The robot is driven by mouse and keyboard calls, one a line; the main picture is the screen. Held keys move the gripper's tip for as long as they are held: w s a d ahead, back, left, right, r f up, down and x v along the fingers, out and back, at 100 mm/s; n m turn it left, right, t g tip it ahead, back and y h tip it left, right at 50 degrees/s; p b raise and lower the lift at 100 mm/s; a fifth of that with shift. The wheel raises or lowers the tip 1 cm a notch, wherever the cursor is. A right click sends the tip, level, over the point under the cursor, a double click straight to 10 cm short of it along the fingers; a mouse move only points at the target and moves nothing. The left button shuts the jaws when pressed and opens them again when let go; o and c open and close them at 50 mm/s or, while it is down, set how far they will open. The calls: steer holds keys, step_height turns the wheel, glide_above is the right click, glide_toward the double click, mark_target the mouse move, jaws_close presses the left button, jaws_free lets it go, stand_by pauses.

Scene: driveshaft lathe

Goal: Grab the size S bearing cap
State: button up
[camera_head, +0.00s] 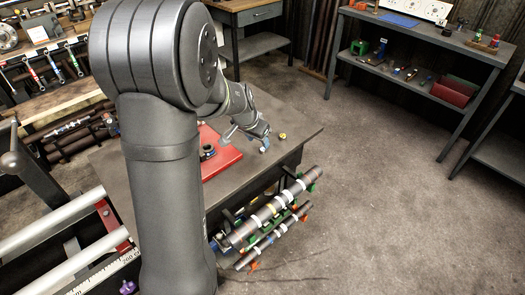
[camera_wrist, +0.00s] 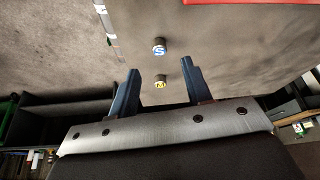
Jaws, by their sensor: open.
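The size S bearing cap, a small grey cylinder with a blue S on its top, stands on the grey tabletop in the wrist view (camera_wrist: 159,48). A similar cap with a yellow M (camera_wrist: 160,82) stands nearer to me, below the S cap in the picture. My gripper (camera_wrist: 159,64) is open and empty. Its two dark blue fingers lie left and right of the M cap in the picture, and the S cap shows just beyond the fingertips, between their lines. In the head view my gripper (camera_head: 256,151) is low over the table's right part, near a small yellow-topped cap (camera_head: 282,136).
A red plate (camera_head: 222,158) with a dark round part lies on the table (camera_head: 120,160), left of my gripper. Shafts (camera_head: 275,208) hang on a rack at the table's front side. A shelf (camera_head: 425,85) stands across open floor.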

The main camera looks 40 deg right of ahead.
mark_target(262, 150)
steer(key=shift+x, duration=2.85)
steer(key=shift+s+a, duration=0.1)
steer(key=shift+c, duration=0.3)
jaws_close()
